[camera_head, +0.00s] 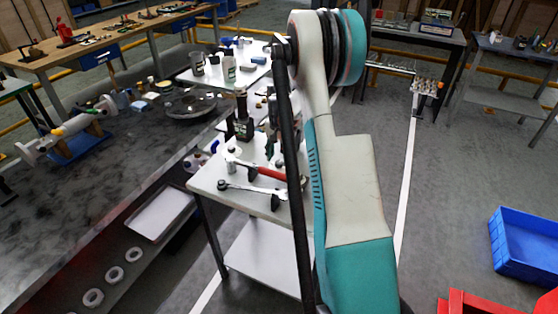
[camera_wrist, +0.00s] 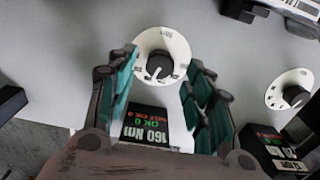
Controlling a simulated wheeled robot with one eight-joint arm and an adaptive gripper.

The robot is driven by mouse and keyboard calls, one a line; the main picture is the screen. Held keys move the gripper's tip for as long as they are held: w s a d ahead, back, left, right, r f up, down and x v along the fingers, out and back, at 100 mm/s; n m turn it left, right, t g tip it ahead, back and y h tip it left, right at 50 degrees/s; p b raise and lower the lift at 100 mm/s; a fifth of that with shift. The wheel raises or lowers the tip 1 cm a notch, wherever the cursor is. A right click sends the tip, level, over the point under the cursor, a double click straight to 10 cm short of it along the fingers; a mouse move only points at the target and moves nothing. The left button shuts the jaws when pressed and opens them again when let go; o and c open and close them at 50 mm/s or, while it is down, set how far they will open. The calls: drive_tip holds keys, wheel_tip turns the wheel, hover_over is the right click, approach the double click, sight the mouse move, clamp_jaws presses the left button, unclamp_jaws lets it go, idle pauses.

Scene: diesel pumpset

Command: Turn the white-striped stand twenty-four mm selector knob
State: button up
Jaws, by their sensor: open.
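In the wrist view a black knob (camera_wrist: 159,67) with a white pointer stripe sits on a round white dial (camera_wrist: 178,47) with small markings. My gripper (camera_wrist: 163,70) is open, with one teal finger on each side of this dial. The knob lies between the fingertips; whether they touch it I cannot tell. A black display (camera_wrist: 146,130) reading "160" sits below the dial, between the fingers. A second, similar knob (camera_wrist: 295,96) on a white dial is at the right edge, with another display (camera_wrist: 270,148) below it. In the head view my arm hides most of this area.
In the head view a light-topped table (camera_head: 207,181) holds a wrench (camera_head: 250,189), a red-handled tool (camera_head: 268,171) and a dark upright device (camera_head: 242,122). A long dark bench (camera_head: 80,215) stands left. A blue crate (camera_head: 525,245) is on the floor at right.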

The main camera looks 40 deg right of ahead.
sight(279, 162)
wheel_tip(279, 162, up, 9)
drive_tip(key=shift+r, duration=0.2)
idle(0.4)
